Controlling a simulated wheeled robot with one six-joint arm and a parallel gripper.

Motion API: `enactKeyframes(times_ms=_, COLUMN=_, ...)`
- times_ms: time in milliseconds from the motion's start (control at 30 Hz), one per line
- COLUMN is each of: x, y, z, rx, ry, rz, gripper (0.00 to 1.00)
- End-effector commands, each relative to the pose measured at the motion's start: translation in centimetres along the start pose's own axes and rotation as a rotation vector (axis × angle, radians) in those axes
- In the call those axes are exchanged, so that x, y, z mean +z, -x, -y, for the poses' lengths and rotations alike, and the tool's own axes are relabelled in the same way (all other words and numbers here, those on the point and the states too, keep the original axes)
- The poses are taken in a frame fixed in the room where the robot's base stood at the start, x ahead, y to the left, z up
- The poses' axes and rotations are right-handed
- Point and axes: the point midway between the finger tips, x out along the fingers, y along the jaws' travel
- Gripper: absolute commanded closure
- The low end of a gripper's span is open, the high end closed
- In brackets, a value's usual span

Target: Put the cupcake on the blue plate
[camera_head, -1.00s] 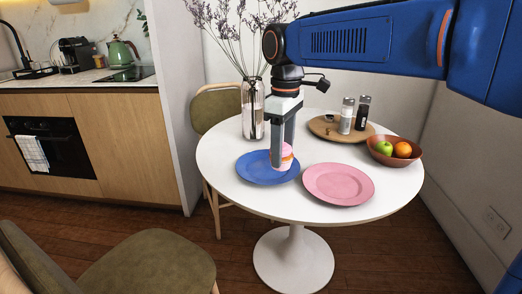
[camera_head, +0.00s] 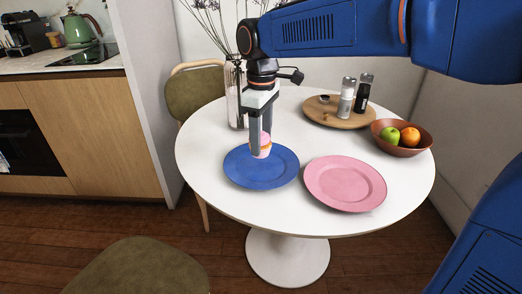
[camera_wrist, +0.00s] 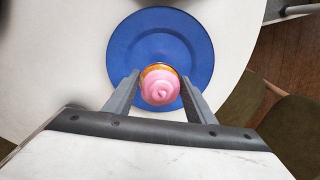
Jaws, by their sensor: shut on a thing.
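The cupcake (camera_head: 262,146) has pink frosting and sits between the fingers of my gripper (camera_head: 260,152). My gripper is shut on it, with a finger on each side in the wrist view (camera_wrist: 160,90). The blue plate (camera_head: 270,176) lies on the white round table, and the cupcake shows over its back part in the head view. In the wrist view the cupcake overlaps the near part of the blue plate (camera_wrist: 125,45). I cannot tell whether the cupcake touches the plate. A finger hides part of the cupcake in the head view.
A pink plate (camera_head: 345,184) lies right of the blue plate. A bowl with fruit (camera_head: 415,150), a wooden board (camera_head: 340,120) with two shakers, and a glass vase (camera_head: 235,95) stand further back. A chair (camera_head: 135,268) stands in front at the left. The table's (camera_head: 215,205) front left is bare.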

Motion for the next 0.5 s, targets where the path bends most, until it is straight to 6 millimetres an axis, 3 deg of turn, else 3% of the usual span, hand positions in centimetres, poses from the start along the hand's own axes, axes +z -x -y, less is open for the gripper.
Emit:
enactKeyframes(times_ms=400, x=0.0, y=-3.9, z=0.0, rx=-0.001, ry=0.0, rz=0.002, gripper=0.56)
enactKeyframes(times_ms=500, x=0.0, y=-4.1, z=0.0, rx=0.0, ry=0.0, rz=0.0, gripper=0.56)
